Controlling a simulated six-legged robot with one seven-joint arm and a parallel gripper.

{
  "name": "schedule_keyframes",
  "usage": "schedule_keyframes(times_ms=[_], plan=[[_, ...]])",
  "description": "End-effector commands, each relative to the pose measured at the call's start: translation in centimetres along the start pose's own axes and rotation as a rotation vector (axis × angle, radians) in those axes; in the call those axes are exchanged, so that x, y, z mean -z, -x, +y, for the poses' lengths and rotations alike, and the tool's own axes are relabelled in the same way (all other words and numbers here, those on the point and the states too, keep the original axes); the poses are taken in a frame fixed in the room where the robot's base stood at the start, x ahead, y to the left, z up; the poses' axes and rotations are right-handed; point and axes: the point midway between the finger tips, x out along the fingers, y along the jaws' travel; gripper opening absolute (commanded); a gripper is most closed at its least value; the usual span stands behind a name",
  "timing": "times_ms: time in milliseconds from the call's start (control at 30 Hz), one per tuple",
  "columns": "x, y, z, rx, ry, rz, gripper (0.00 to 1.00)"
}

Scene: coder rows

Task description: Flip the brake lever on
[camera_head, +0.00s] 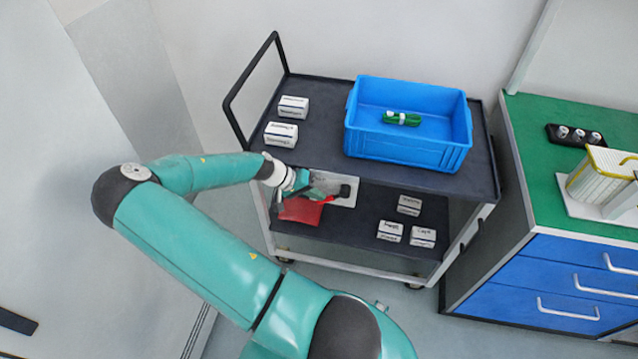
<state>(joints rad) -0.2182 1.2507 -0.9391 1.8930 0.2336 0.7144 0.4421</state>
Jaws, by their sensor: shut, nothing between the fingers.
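My teal arm reaches to the front left of a dark two-level cart (325,90). My gripper (328,197) is small in the view, at the front edge of the upper shelf, and shut with nothing seen in it. A red flat piece (300,211) shows just below it. A pale plate or tray (343,201) with a small dark part lies beside the gripper's right side. I cannot tell which of these is the brake lever, or whether the gripper touches them. The wrist hides part of this area.
A blue crate (408,156) holding a green item (402,118) stands on the upper shelf. Small white boxes (281,134) sit at its left, and several more (409,205) on the lower shelf. A green-topped bench (530,150) with blue drawers stands right.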

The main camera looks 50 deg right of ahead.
Motion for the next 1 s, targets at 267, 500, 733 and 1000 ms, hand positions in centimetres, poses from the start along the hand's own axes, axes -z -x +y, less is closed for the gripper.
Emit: schedule_keyframes(times_ms=[267, 500, 733, 1000], plan=[[-0.3, -1.4, -1.0, -0.055, 0.017, 0.003, 0.00], [-0.6, -3.0, -1.5, -0.251, 0.054, 0.003, 0.00], [-0.8, -4.3, -1.7, -0.406, 0.083, 0.002, 0.00], [-1.0, -5.1, -1.7, -0.505, 0.102, 0.000, 0.00]])
